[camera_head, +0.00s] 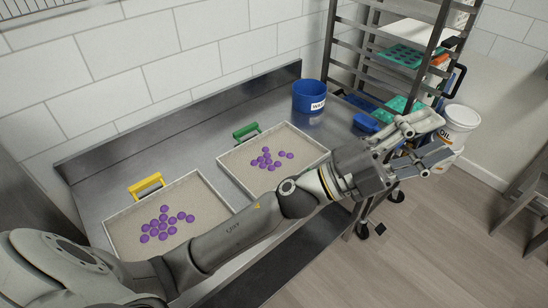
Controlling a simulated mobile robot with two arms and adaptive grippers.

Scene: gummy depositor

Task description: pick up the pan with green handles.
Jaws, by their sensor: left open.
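The pan with green handles is a shallow tray (307,145) of pale powder with several purple gummies near its middle. It lies on the steel counter, right of the other pan. One green handle (246,131) shows at its back edge; its front edge is partly hidden behind my left arm. My left gripper (441,140) is open and empty, reaching to the right beyond the pan and the counter's right end. My right gripper is not in view.
A pan with a yellow handle (147,185) lies on the steel counter (192,146) at left, partly behind my arm. A blue container (309,96) stands at the counter's back right. A metal rack (329,45) and white buckets (460,121) stand to the right. The floor (440,235) at front right is mostly clear.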

